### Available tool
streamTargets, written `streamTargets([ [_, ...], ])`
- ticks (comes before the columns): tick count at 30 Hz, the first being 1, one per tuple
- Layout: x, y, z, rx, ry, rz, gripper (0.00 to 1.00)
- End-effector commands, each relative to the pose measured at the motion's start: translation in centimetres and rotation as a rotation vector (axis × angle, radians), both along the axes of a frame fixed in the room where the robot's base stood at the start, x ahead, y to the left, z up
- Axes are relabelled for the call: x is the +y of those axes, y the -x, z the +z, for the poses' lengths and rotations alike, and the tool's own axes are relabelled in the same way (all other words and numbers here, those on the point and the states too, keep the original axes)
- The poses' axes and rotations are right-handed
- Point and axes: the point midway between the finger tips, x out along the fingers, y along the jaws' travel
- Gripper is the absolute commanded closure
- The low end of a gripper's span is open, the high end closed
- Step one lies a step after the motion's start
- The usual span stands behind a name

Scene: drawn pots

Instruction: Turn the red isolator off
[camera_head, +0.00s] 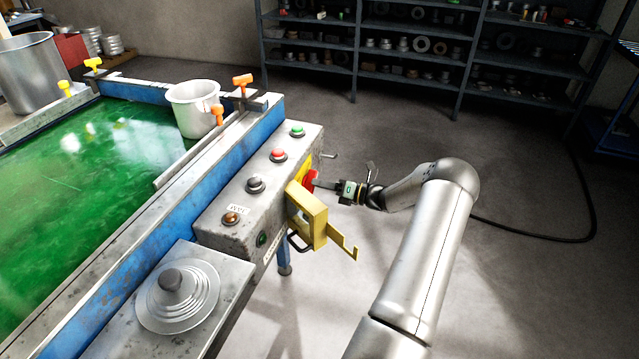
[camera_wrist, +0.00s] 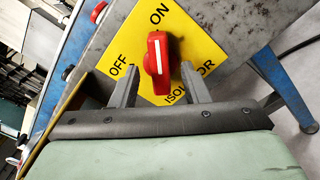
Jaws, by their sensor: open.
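The red isolator knob (camera_wrist: 157,52) sits on a yellow plate (camera_wrist: 205,45) marked ON, OFF and ISOLATOR. Its white line runs up towards the word ON; OFF is to the left. My gripper (camera_wrist: 160,68) is open, with one finger to each side of the knob's lower part. I cannot tell whether either finger touches it. In the head view the red isolator (camera_head: 309,182) is on the right face of the grey control box (camera_head: 225,212). My gripper (camera_head: 322,184) reaches it from the right and partly hides it.
A yellow hinged bracket (camera_head: 312,222) stands out from the box just in front of the isolator. Green, red, grey and amber buttons line the box top. A green-topped tank (camera_head: 90,170) lies left, and shelves (camera_head: 400,45) stand behind. Open floor lies right.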

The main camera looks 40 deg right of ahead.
Motion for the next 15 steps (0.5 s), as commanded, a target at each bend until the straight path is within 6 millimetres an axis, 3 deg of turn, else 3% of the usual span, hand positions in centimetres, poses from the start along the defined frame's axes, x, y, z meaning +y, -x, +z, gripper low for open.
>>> streamTargets([
  [13, 0.66, -1.11, -0.01, 0.0, 0.0, -0.001, 0.58],
  [15, 0.66, -1.1, -0.01, 0.001, 0.0, -0.001, 0.75],
])
